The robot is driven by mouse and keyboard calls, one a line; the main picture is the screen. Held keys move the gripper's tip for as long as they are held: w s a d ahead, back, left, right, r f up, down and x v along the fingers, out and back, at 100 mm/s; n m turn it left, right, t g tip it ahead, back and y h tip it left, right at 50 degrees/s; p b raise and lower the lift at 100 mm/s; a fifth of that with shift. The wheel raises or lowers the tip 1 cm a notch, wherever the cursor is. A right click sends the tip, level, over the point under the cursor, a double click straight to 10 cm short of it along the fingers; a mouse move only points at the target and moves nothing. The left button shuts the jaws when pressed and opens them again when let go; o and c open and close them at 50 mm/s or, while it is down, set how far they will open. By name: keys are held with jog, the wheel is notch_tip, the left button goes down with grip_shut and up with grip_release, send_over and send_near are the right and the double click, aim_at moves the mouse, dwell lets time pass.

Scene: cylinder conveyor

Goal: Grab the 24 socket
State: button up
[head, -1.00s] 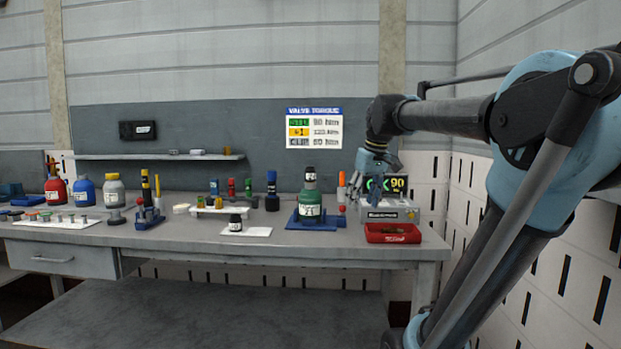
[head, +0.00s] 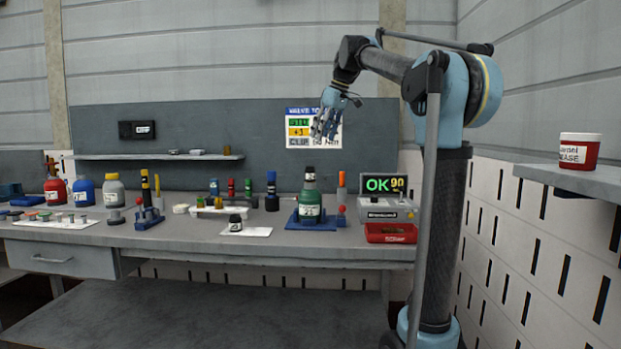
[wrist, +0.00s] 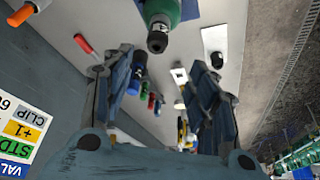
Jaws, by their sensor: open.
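No label reading 24 is legible, so I cannot tell which piece is the 24 socket. Several small socket-like pieces (head: 57,218) stand on a pale mat (head: 40,224) at the bench's left front. A short black labelled piece (head: 235,222) sits on a white sheet (head: 262,232) near the middle; it also shows in the wrist view (wrist: 216,59). My gripper (head: 322,130) is open and empty, raised above the bench before the torque sign. Its spread fingers also show in the wrist view (wrist: 160,62), with nothing between them.
A green cylinder (head: 309,208) stands in a blue holder (head: 296,222). Upright tools (head: 271,190) line the bench's back. A red grease tub (head: 579,152) stands on the right shelf.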

aim_at(312, 167)
jog(key=x, duration=1)
jog(key=shift+w, duration=0.1)
jog(key=shift+w+x, duration=0.2)
jog(key=shift+x, duration=1.2)
jog(key=shift+w+x, duration=0.15)
jog(key=shift+x, duration=1.25)
jog(key=shift+a+r, duration=0.1)
jog(key=shift+r, duration=0.05)
jog(key=shift+c, duration=0.5)
jog(key=c, duration=1.1)
